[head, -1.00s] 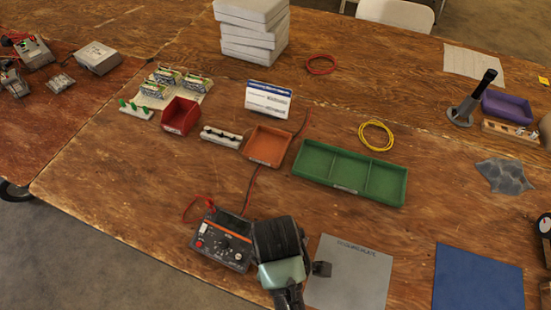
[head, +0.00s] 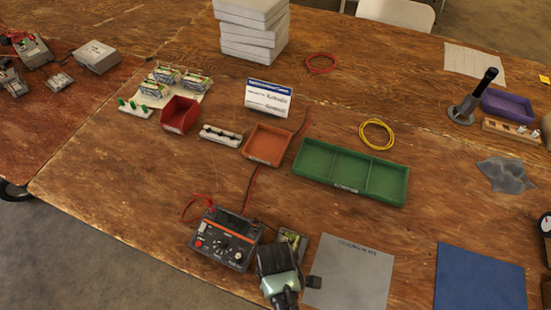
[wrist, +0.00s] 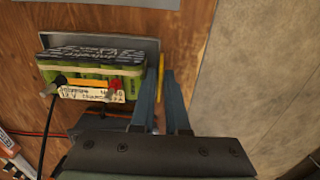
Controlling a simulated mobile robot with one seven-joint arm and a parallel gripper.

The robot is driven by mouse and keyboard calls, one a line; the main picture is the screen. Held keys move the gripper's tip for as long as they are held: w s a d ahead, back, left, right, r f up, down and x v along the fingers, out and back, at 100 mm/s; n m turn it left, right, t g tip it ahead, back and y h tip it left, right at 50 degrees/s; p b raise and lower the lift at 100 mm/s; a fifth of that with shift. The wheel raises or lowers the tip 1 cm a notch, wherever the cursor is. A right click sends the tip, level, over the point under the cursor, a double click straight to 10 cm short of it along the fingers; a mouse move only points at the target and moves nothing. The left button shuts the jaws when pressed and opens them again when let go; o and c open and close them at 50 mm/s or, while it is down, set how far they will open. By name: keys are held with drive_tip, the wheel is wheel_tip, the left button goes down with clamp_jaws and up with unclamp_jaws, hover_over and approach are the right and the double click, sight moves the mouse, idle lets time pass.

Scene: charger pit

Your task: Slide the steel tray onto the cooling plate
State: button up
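The steel tray (wrist: 152,47) shows in the wrist view as a grey rim at upper left, on the wood. A battery pack (wrist: 95,72) with green cells, a white label and a dark printed top stands on it; it also shows in the head view (head: 291,240), partly hidden by my arm. The grey cooling plate (head: 345,280) lies to the right of the tray in the head view. My gripper's fingers (wrist: 163,80) are beside the tray's right side in the wrist view, with a yellow piece between their tips. Whether they press on it is unclear.
An orange-grey meter (head: 226,241) with red and black leads stands left of the tray. A blue mat (head: 480,278) lies right of the cooling plate. A green divided tray (head: 350,172) lies farther back.

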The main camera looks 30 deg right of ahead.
clamp_jaws()
idle(1.4)
